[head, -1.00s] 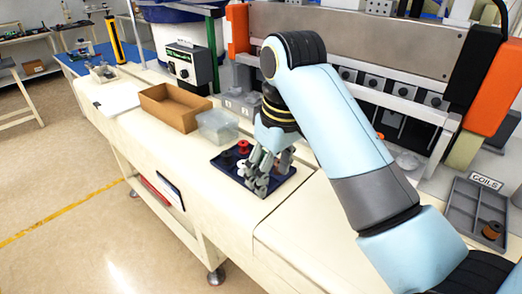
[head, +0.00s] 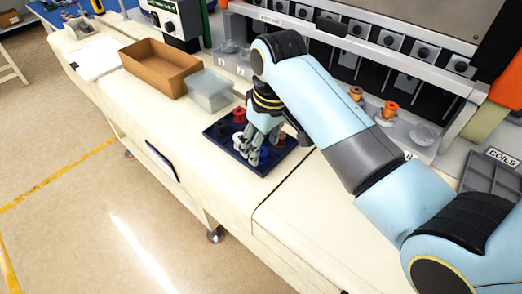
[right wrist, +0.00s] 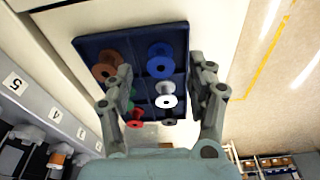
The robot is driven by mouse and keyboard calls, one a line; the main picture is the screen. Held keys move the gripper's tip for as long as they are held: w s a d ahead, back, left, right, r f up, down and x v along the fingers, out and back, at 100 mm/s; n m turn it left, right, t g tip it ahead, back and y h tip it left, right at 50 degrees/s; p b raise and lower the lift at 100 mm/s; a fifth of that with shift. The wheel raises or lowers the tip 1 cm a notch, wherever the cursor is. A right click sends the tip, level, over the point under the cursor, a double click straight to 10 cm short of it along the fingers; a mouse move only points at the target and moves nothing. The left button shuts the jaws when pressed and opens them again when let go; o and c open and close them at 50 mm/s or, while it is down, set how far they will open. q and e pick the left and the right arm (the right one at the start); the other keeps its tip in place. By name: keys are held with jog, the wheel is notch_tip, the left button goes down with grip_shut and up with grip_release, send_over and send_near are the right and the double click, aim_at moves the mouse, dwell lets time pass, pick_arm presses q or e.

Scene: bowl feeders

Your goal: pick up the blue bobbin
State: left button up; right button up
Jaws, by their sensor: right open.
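The blue bobbin (right wrist: 160,62) stands in a compartment of the dark blue tray (right wrist: 88,44), in the right wrist view. My right gripper (right wrist: 157,72) is open, with its fingers to either side of the blue bobbin's column and no visible grip on it. An orange-brown bobbin (right wrist: 104,70) is beside the left finger. A white bobbin (right wrist: 166,96) is in the adjoining compartment, nearer the palm. In the head view my right gripper (head: 253,148) points down over the tray (head: 262,171) and partly hides its bobbins. My left gripper is not in view.
A red bobbin (head: 239,115) stands at the tray's far side. A clear bin (head: 209,90) and a cardboard box (head: 160,66) stand to the left on the bench. Orange bobbins (head: 389,110) sit on the machine ledge behind my arm. The bench front edge is close to the tray.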

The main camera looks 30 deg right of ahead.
jog(key=shift+w+f, duration=0.1)
jog(key=shift+f, duration=0.9)
jog(key=c, duration=1)
jog(key=shift+a, duration=0.1)
jog(key=shift+c, duration=0.2)
